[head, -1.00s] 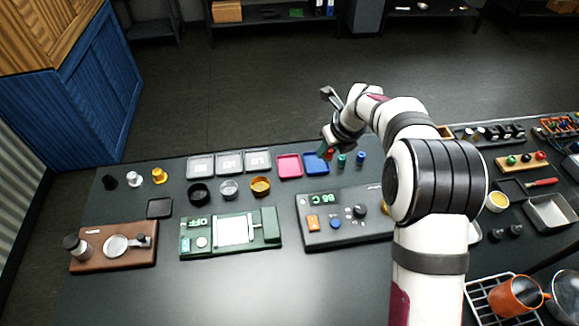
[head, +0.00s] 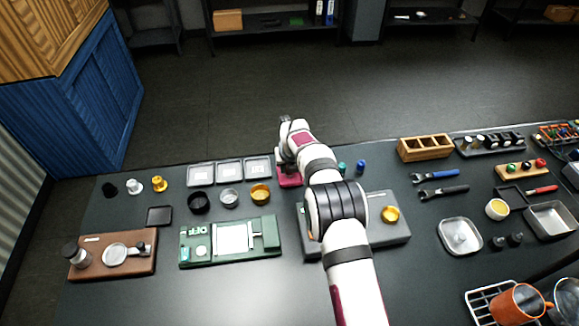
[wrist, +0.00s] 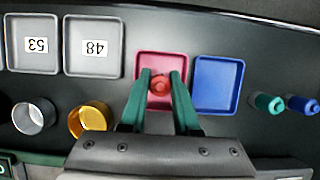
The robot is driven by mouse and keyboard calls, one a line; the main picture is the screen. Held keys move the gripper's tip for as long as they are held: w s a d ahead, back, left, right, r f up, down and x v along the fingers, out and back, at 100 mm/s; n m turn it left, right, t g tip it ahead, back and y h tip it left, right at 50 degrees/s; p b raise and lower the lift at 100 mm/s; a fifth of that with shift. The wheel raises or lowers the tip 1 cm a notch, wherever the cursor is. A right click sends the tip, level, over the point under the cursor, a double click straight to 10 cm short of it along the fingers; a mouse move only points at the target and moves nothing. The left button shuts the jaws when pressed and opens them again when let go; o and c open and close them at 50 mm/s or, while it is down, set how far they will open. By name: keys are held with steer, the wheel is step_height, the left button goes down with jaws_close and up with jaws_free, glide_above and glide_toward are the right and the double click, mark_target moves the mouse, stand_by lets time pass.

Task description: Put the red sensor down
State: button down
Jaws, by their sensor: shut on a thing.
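The red sensor (wrist: 159,85) is between the two green fingers of my gripper (wrist: 158,80), which is shut on it. In the wrist view it lies over the pink-red tray (wrist: 178,65). I cannot tell whether it touches the tray's floor. In the head view the pink-red tray (head: 290,183) is partly covered by my arm, and the sensor is hidden. The blue tray (wrist: 218,83) is just right of the pink-red one in the wrist view and looks empty.
Grey trays marked 53 (wrist: 33,43) and 48 (wrist: 93,45) stand left of the pink-red tray. The green sensor (wrist: 267,103) and blue sensor (wrist: 301,105) stand right of the blue tray.

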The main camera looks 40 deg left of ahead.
steer(key=c, duration=0.9)
jaws_free()
steer(key=shift+f, duration=0.1)
steer(key=v, duration=1.2)
steer(key=s+d+r+n+h, duration=0.1)
steer(key=s+d+r+n, duration=0.2)
steer(key=d, duration=0.6)
steer(key=s+d+r+n+g, duration=0.1)
steer(key=d+r+n, duration=0.2)
steer(key=d+r, duration=0.35)
steer(key=s+d+r+n+h, duration=0.15)
steer(key=d+n, duration=0.25)
steer(key=d, duration=0.6)
steer(key=s+d+n, duration=0.3)
steer(key=s+d, duration=0.1)
steer(key=s, duration=0.3)
steer(key=s+d+n+g, duration=0.1)
steer(key=s+d+n, duration=0.3)
steer(key=s, duration=0.4)
steer(key=s+d+f+n+g+y, duration=0.1)
steer(key=s+d+n, duration=0.3)
steer(key=s, duration=0.4)
steer(key=shift+d+f, duration=0.1)
steer(key=shift+d, duration=0.4)
